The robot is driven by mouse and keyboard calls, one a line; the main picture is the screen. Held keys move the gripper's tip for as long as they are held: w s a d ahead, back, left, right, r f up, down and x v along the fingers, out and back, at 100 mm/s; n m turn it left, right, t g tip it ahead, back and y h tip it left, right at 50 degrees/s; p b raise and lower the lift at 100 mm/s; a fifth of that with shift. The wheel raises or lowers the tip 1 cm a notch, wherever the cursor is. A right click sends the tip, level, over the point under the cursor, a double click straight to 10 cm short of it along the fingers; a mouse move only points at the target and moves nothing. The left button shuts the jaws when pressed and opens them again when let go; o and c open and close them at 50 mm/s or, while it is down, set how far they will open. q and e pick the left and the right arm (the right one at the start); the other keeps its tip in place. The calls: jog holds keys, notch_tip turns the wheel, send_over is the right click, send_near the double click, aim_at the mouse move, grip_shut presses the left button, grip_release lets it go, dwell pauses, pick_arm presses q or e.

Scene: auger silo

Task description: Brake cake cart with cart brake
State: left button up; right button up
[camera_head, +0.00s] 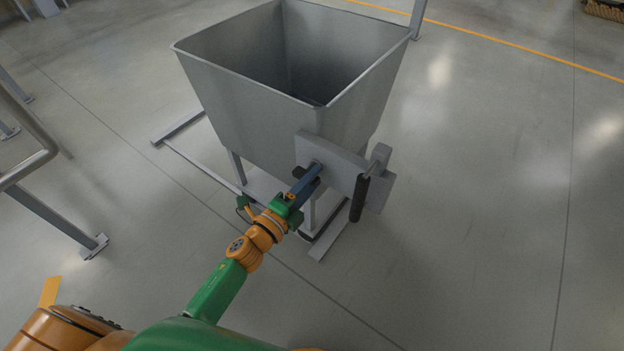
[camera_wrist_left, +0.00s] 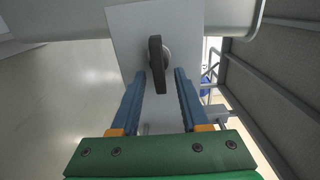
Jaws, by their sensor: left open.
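The cake cart (camera_head: 250,125) is a grey, open-topped hopper on legs, standing in the middle of the head view. A flat grey plate (camera_head: 340,160) is fixed on its near side; it also shows in the wrist view (camera_wrist_left: 125,40). A dark bar-shaped handle on a round hub (camera_wrist_left: 157,62), which looks like the cart brake, sticks out from this plate. My left gripper (camera_head: 309,176) is open at the plate. In the wrist view its blue fingers (camera_wrist_left: 159,80) stand either side of the handle's lower end, with gaps visible. My right gripper is not in view.
A grey crank with a black grip (camera_head: 358,198) sticks out at the plate's right end, close to my left gripper. Metal railing (camera_head: 50,205) stands at the left. Floor bars (camera_head: 180,127) lie around the cart's feet. The floor to the right is clear.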

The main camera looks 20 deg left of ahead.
pick_arm(q)
jog(key=v, duration=0.7)
jog(key=s+a+f+n+g+y, duration=0.2)
jog(key=s+f+n, duration=0.15)
jog(key=f, duration=0.45)
jog(key=s+a+f+n+g+y, duration=0.1)
jog(key=s+f+n+g, duration=0.2)
jog(key=f, duration=0.5)
jog(key=s+a+f+n+g+y, duration=0.2)
jog(key=f+n, duration=0.3)
jog(key=f, duration=0.2)
jog(key=s+f+n+g+y, duration=0.1)
jog(key=s+f+n+g, duration=0.4)
jog(key=s, duration=0.5)
jog(key=s+f+n+g, duration=0.3)
jog(key=s+f, duration=0.4)
jog(key=s, duration=0.3)
jog(key=s+r+g+p, duration=0.1)
jog(key=s+r+p, duration=0.2)
jog(key=r+p, duration=1.7)
jog(key=shift+d+r+p, duration=0.25)
jog(key=shift+r+p, duration=0.1)
jog(key=shift+p, duration=0.35)
